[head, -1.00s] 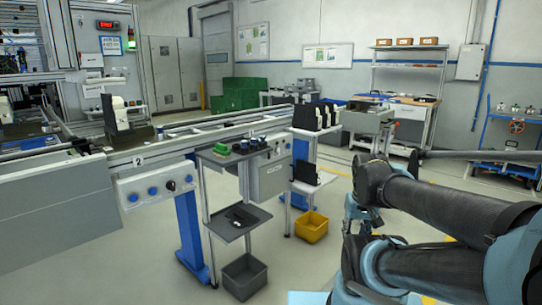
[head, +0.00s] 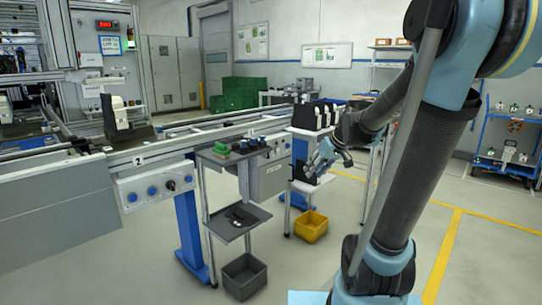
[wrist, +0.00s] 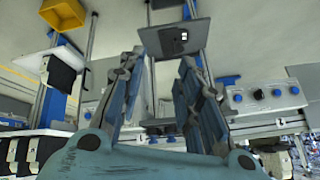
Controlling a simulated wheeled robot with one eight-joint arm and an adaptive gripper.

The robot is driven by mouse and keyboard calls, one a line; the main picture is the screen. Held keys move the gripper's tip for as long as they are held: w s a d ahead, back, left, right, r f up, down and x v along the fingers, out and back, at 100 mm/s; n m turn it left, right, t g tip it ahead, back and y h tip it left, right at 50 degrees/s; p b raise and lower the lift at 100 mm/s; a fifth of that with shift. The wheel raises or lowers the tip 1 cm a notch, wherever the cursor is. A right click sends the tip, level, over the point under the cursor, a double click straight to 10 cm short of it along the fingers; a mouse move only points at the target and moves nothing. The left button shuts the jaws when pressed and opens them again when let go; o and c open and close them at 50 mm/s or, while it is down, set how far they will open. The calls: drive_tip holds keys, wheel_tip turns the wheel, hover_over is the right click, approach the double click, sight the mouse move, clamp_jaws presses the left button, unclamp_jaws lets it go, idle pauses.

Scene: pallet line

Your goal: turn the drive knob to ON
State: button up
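No label can be read, so I cannot confirm which is the drive knob. My gripper (head: 320,165) is by the black boxes, well to the right of the panel. In the wrist view my gripper (wrist: 162,70) has its fingers apart, with nothing between them.
A small grey table (head: 222,158) with green and dark items stands between my gripper and the panel. Below it are a grey tray (head: 262,213) and a grey bin (head: 240,290). A yellow bin (head: 311,230) and black boxes (head: 312,117) are near my gripper. The front floor is open.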

drive_tip(key=w+a+r+n+t+y, duration=0.1)
drive_tip(key=w+a+y, duration=0.15)
drive_tip(key=w, duration=0.65)
drive_tip(key=w+a+r+n+t+y, duration=0.1)
drive_tip(key=w+a+n, duration=0.15)
drive_tip(key=w, duration=0.65)
drive_tip(key=n+t+y, duration=0.1)
drive_tip(key=t+y, duration=0.1)
approach(267, 155)
drive_tip(key=w+r+x, duration=0.1)
drive_tip(key=x, duration=0.6)
drive_tip(key=shift+w+a, duration=0.1)
drive_tip(key=shift+a, duration=0.05)
drive_tip(key=shift+c, duration=0.6)
clamp_jaws()
